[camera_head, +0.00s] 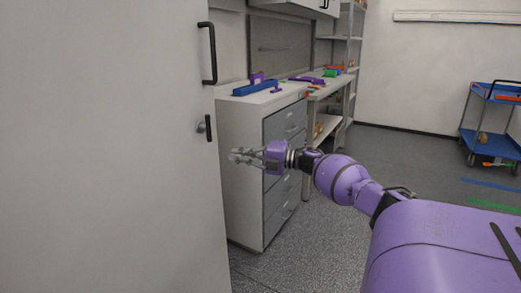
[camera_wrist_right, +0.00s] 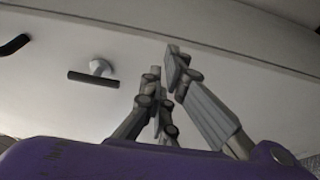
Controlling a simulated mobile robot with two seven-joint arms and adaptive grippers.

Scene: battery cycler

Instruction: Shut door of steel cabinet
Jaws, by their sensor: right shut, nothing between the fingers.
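The steel cabinet door (camera_head: 110,150) is a large plain light-grey panel filling the left of the head view. It carries a black pull handle (camera_head: 208,53) and, below it, a small lever latch (camera_head: 206,128). I cannot tell whether the door is ajar or closed; the rest of the cabinet is hidden. My right gripper (camera_head: 237,156) is shut and empty, just right of the door's edge and below the latch. In the right wrist view, its fingers (camera_wrist_right: 172,68) are over the door face (camera_wrist_right: 55,110), right of the latch (camera_wrist_right: 95,74); contact is unclear. My left gripper is out of view.
A workbench (camera_head: 331,88) and shelves stand farther back. A blue trolley (camera_head: 490,142) is at the far right. Open floor (camera_head: 425,160) lies between them.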

